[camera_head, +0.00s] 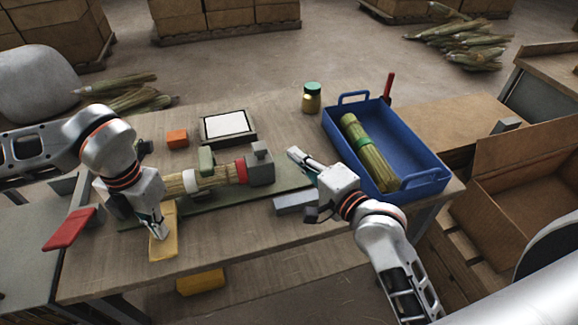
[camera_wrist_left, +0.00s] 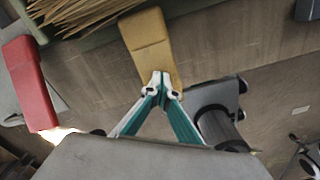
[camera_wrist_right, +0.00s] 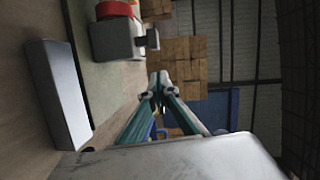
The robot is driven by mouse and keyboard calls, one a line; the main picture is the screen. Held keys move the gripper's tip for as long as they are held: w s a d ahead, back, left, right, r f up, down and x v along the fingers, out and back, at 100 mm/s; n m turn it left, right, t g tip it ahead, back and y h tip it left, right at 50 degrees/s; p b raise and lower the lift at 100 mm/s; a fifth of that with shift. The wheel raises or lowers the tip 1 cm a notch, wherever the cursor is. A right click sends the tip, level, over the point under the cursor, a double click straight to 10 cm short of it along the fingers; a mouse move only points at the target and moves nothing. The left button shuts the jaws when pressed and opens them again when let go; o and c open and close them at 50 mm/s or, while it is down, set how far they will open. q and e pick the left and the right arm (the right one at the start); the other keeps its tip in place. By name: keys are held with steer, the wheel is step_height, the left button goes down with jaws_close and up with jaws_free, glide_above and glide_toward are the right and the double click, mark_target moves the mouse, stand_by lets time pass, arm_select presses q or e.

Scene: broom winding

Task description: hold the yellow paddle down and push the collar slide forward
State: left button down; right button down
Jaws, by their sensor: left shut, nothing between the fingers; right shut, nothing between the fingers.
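The yellow paddle (camera_head: 164,243) lies at the front of the bench, left of centre, and shows in the left wrist view (camera_wrist_left: 147,38). My left gripper (camera_head: 160,236) is shut and empty, its tips over the paddle; whether they touch it I cannot tell. A broom bundle (camera_head: 212,178) lies in a green fixture, with a red collar (camera_head: 242,171) and a grey block (camera_head: 260,165) at its right end. Which part is the collar slide is not clear. My right gripper (camera_head: 293,153) is shut and empty, right of the grey block and apart from it. The block also shows in the right wrist view (camera_wrist_right: 118,38).
A silver bar (camera_head: 296,203) lies in front of the right gripper. A blue tray (camera_head: 407,150) with a tied bundle stands at right. A red paddle (camera_head: 70,230) sticks out at left. A jar (camera_head: 312,98), a framed pad (camera_head: 228,126) and an orange block (camera_head: 177,138) stand behind.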

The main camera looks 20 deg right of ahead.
mark_target(259, 163)
steer(key=w+a, duration=0.3)
steer(key=a, duration=0.1)
steer(key=shift+w+f, duration=0.15)
steer(key=shift+f, duration=0.15)
